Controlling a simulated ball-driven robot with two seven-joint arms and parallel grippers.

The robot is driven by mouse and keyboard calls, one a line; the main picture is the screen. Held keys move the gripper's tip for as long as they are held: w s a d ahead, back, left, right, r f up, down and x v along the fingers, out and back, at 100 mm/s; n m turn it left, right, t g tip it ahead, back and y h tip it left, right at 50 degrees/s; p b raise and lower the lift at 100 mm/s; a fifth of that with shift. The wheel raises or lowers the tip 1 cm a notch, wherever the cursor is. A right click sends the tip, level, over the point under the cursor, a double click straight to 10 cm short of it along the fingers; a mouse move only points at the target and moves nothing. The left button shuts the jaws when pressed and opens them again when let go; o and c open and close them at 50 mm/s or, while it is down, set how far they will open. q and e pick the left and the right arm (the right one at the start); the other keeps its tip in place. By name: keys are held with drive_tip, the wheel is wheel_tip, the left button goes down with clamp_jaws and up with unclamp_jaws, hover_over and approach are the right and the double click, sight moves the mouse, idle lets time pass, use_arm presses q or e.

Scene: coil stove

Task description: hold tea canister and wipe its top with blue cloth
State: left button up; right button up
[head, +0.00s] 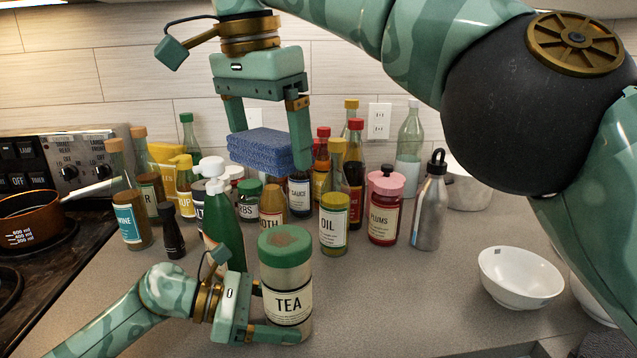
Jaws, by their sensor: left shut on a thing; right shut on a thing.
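The tea canister (286,290) stands upright on the counter at the lower middle, with a "TEA" label. Its green lid (285,243) has a brownish smudge on top. My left gripper (282,312) is shut on the canister from the left, low on its body; the far finger is mostly hidden. The folded blue cloth (260,148) is held in the air above and behind the lid, apart from it. My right gripper (266,140) points down and is shut on the cloth, one finger at each side.
Several bottles and jars stand behind, including an oil jar (334,222), a plums jar (385,207) and a green bottle (222,225) close to my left gripper. A steel bottle (430,205) and white bowl (519,276) are right. The stove (62,240) is left. Counter right of the canister is clear.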

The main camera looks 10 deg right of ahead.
drive_tip(key=shift+s+a+r, duration=0.15)
drive_tip(key=shift+a+r, duration=0.1)
drive_tip(key=shift+a, duration=0.05)
drive_tip(key=shift+f, duration=2.4)
